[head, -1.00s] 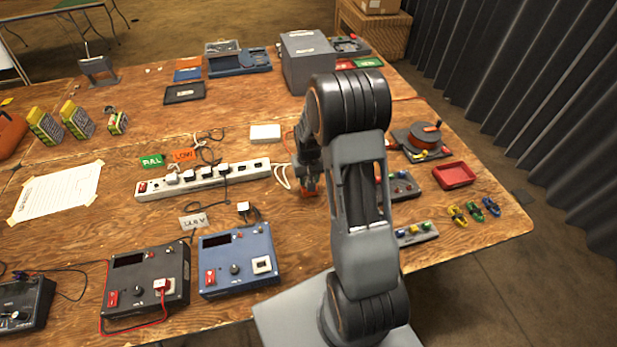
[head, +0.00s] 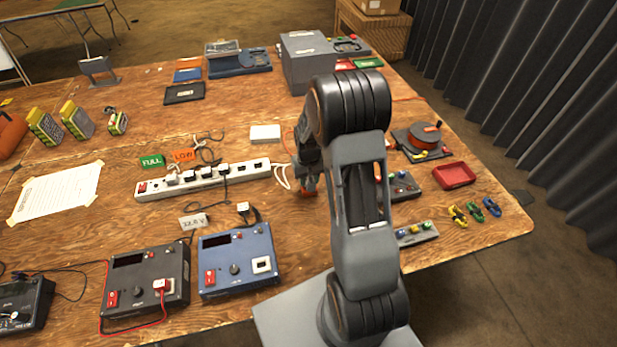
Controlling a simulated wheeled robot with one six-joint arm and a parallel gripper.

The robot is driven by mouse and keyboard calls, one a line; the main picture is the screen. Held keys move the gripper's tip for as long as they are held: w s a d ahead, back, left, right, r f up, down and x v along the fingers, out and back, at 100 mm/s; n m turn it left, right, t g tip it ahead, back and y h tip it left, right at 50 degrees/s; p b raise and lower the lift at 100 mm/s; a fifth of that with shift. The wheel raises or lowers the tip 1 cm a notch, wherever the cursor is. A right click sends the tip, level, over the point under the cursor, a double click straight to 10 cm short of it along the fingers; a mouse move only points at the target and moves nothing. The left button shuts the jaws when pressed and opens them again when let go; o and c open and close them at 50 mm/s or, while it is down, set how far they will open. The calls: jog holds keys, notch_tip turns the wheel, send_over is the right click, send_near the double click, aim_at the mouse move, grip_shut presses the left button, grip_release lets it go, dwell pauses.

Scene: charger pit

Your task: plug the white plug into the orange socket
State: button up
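A small white plug (head: 243,207) on a dark cable lies on the table behind the blue charger box (head: 238,262). My gripper (head: 307,188) hangs low over the table, right of the strip, pointing down. A small orange-red patch shows at its fingertips. I cannot tell whether this is a held thing, a socket or part of the fingers. The finger gap is too small to read. No orange socket can be made out for certain; my arm hides part of the table.
A black charger box (head: 146,283) with a red lead stands left of the blue one. A white box (head: 265,134), a panel with coloured knobs (head: 403,185) and a red tray (head: 454,175) surround my arm.

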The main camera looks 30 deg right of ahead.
jog(key=shift+f+b, duration=0.5)
jog(key=shift+f, duration=0.55)
dwell(0.7)
jog(key=o, duration=1.4)
jog(key=shift+c, duration=0.2)
jog(key=shift+r, duration=0.25)
jog(key=shift+r+p, duration=2.95)
jog(key=shift+r, duration=0.85)
